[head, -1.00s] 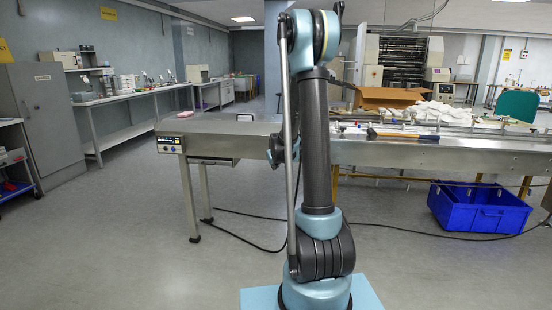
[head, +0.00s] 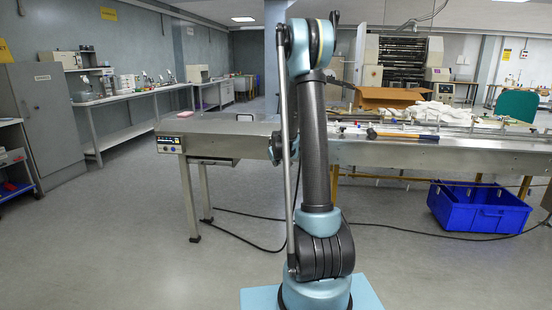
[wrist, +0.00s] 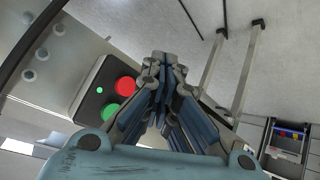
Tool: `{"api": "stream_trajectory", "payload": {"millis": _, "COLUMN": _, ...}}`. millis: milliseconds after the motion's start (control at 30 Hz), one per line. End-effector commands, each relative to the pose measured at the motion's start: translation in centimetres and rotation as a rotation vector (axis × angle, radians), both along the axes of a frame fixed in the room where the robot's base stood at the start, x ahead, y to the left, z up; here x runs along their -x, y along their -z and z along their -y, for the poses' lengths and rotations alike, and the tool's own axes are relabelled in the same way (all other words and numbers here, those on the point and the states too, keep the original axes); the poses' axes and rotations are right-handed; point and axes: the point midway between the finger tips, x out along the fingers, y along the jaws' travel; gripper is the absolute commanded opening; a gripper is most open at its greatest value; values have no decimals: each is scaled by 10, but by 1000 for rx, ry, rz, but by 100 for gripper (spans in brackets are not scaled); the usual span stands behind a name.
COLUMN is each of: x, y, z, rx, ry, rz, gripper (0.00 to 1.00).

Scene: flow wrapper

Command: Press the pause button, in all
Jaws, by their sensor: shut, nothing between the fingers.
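A dark control box (wrist: 98,98) shows in the wrist view, with a red button (wrist: 125,86), a green button (wrist: 111,112) and a small green light. No label can be read, so I cannot tell which is the pause button. My gripper (wrist: 165,62) is shut and empty, with its fingertips just right of the red button in the picture. Its gap to the button is unclear. In the head view my arm hides most of the gripper. A small control panel (head: 171,144) sits on the left end of the steel machine (head: 400,152).
A blue crate (head: 478,212) stands on the floor at the right. A black cable (head: 245,232) runs over the floor below the machine. A workbench (head: 130,97) lines the left wall. The floor at the front left is clear.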

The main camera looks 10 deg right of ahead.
Motion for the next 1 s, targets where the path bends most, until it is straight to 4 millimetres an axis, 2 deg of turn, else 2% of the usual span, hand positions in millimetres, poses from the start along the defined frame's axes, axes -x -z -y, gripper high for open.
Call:
{"api": "stream_trajectory", "payload": {"millis": 200, "x": -23, "y": 0, "z": 7, "rx": -1, "ry": 1, "rz": 0, "gripper": 0}}
{"api": "stream_trajectory", "payload": {"millis": 400, "x": -36, "y": 0, "z": 12, "rx": 0, "ry": 0, "rz": 0, "gripper": 0}}
{"api": "stream_trajectory", "payload": {"millis": 1000, "x": -40, "y": 0, "z": 13, "rx": 0, "ry": 0, "rz": 0, "gripper": 0}}
